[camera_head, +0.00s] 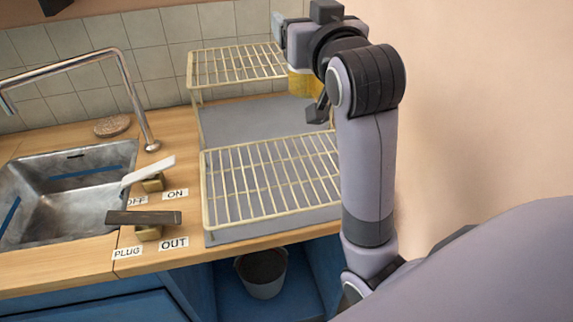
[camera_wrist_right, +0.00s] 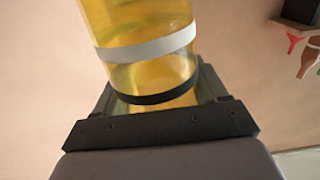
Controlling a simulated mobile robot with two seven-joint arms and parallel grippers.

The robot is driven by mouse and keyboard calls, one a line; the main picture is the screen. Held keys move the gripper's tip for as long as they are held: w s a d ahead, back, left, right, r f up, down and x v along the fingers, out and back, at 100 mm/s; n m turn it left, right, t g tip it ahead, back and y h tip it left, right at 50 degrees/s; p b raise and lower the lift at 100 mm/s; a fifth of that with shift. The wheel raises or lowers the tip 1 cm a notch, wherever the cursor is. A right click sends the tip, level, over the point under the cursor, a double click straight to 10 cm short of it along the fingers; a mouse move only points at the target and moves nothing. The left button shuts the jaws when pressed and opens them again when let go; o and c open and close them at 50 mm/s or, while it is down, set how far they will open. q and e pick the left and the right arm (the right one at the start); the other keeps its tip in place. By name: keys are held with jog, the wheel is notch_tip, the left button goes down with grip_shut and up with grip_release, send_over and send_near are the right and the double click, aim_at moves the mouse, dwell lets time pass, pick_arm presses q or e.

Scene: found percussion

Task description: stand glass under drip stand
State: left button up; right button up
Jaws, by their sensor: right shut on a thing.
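My right gripper (camera_wrist_right: 158,105) is shut on a glass (camera_wrist_right: 145,45), a yellow see-through cylinder with a white band and a black band. In the head view the glass (camera_head: 303,85) shows partly, behind my right wrist, in front of the back wire stand's right end. I cannot tell from the picture which is the drip stand. Whether the glass touches anything is hidden. My left gripper is not in view.
A grey mat (camera_head: 255,118) lies under the stands. The sink (camera_head: 70,190) with its tap (camera_head: 137,98) is at left, beside a white lever (camera_head: 150,171) and a dark lever (camera_head: 143,217). A sponge-like brown pad (camera_head: 112,126) lies behind it. A bucket (camera_head: 262,272) stands below.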

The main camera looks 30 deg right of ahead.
notch_tip(320, 180, down, 20)
jog(key=b, duration=0.4)
dwell(0.3)
jog(key=shift+f+b, duration=0.15)
jog(key=shift+b, duration=0.2)
jog(key=o, duration=1.7)
jog(key=shift+r, duration=0.25)
